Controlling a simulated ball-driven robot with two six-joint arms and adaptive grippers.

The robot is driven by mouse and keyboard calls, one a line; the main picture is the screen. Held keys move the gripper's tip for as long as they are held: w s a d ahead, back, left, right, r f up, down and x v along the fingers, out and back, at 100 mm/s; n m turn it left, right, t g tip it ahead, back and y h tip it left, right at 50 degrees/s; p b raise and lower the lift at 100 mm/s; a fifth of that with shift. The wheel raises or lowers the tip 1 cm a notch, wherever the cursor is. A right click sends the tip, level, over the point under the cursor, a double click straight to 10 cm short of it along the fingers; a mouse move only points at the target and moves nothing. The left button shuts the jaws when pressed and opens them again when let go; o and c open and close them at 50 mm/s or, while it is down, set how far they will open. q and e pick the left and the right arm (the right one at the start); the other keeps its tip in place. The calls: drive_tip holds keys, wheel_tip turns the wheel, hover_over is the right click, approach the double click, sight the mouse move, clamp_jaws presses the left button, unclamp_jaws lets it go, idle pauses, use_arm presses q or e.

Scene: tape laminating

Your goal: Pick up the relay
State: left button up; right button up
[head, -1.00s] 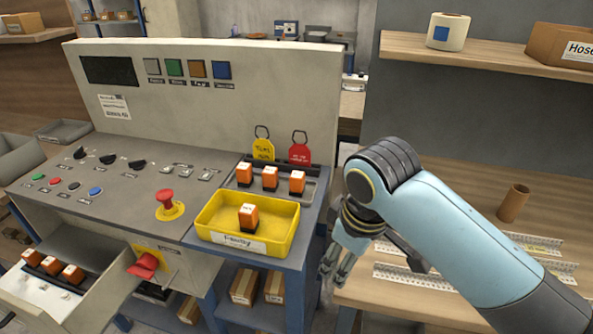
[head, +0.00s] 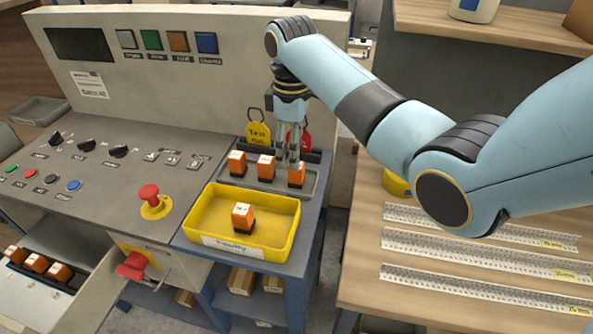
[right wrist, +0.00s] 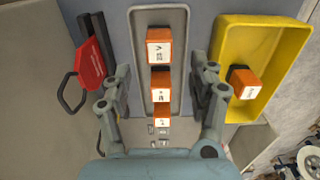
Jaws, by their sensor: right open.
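Three orange relays with dark bases and white labels stand in a row in the grey tray: left relay (head: 237,162), middle relay (head: 266,167) and right relay (head: 296,172). The grey tray (head: 312,186) is on the blue stand behind the yellow bin. Another relay (head: 243,215) stands in the yellow bin (head: 282,241), labelled "Faulty". My right gripper (head: 289,160) points down over the grey tray, close to the right relay. In the right wrist view my gripper (right wrist: 161,88) is open and empty, its fingers either side of the relay row. My left gripper is out of view.
A yellow tag (head: 258,136) and a red tag (right wrist: 87,68) hang behind the grey tray. The control panel has a red emergency button (head: 149,194). An open drawer (head: 84,292) at lower left holds several relays. Slotted metal strips (head: 480,260) lie on the right-hand table.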

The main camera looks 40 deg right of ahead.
sight(297, 174)
drive_tip(key=shift+f, duration=0.45)
drive_tip(key=shift+w+d+f, duration=0.1)
drive_tip(key=shift+d+f, duration=0.05)
drive_tip(key=shift+f, duration=0.2)
drive_tip(key=f, duration=0.2)
drive_tip(key=s+f+p, duration=0.1)
drive_tip(key=f, duration=0.1)
drive_tip(key=shift+d+f, duration=0.15)
drive_tip(key=shift+f, duration=0.05)
drive_tip(key=shift+w+f, duration=0.15)
drive_tip(key=shift+f, duration=0.05)
clamp_jaws()
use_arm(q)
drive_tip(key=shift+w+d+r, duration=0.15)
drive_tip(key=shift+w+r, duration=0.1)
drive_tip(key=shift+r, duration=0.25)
use_arm(e)
drive_tip(key=shift+r, duration=0.15)
